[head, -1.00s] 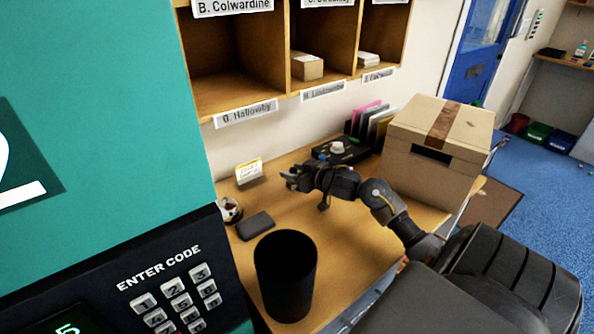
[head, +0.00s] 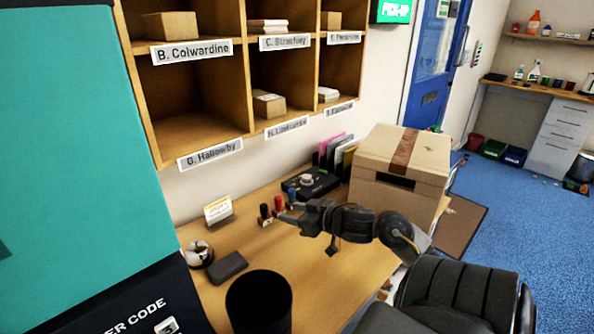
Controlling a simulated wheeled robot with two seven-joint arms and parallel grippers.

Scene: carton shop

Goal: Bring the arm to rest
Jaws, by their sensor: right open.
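My right arm comes in from the lower right and reaches over the wooden desk (head: 355,268). My right gripper (head: 287,212) is open, with its fingers pointing left, above the desk and in front of several small stamps (head: 265,212). Nothing shows between its fingers. I cannot tell whether the fingers touch the stamps. My left gripper is not in view.
A cardboard box (head: 402,165) stands on the desk behind my right forearm. A black bin (head: 258,303), a dark pad (head: 229,266) and a small card stand (head: 218,211) are nearby. Wooden pigeonholes (head: 200,132) hang above. A teal keypad cabinet (head: 85,150) fills the left.

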